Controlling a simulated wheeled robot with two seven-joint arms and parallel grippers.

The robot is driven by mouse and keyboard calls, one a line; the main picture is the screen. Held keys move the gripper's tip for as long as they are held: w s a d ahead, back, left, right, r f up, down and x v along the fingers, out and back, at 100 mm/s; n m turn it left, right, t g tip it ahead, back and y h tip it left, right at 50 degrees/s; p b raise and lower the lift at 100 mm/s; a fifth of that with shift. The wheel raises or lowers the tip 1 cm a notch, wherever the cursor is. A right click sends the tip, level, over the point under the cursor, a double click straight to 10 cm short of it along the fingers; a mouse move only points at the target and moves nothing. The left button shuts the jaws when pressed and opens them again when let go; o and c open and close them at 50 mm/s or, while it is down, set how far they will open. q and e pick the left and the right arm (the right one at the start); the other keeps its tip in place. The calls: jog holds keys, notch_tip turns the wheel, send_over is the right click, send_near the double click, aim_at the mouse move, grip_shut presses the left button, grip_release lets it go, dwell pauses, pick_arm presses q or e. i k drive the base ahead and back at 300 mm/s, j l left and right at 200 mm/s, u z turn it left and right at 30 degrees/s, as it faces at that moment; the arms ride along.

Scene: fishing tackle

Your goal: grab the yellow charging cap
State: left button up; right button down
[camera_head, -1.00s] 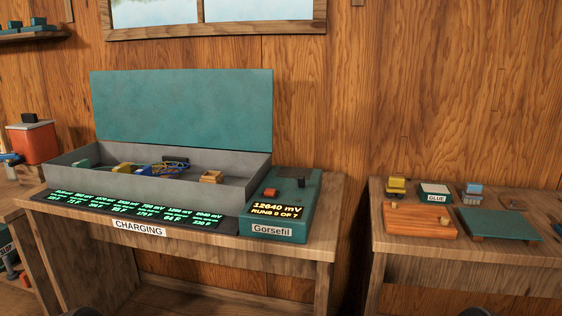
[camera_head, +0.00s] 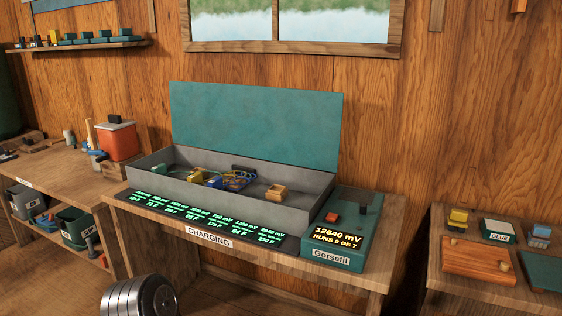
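A pale yellow-tan block (camera_head: 276,191) sits farther right in the same box. Another yellow block (camera_head: 458,216) stands on the right-hand table. I cannot tell from the picture which of these is the charging cap.
The box's teal lid (camera_head: 255,127) stands open behind it. A strip of green readouts (camera_head: 205,218) and a teal Gorsefil unit (camera_head: 345,235) reading 12640 mV are on the bench. A red container (camera_head: 117,140) stands on the left bench.

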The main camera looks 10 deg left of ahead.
aim_at(197, 178)
jog(key=i+j+z, duration=0.15)
jog(key=j, duration=0.2)
jog(key=i+j+z, duration=0.2)
jog(key=j, duration=0.2)
jog(key=i+j+z, duration=0.15)
jog(key=j, duration=0.3)
jog(key=i+j+z, duration=0.15)
jog(key=j, duration=0.25)
jog(key=i+j+z, duration=0.15)
jog(key=j, duration=0.3)
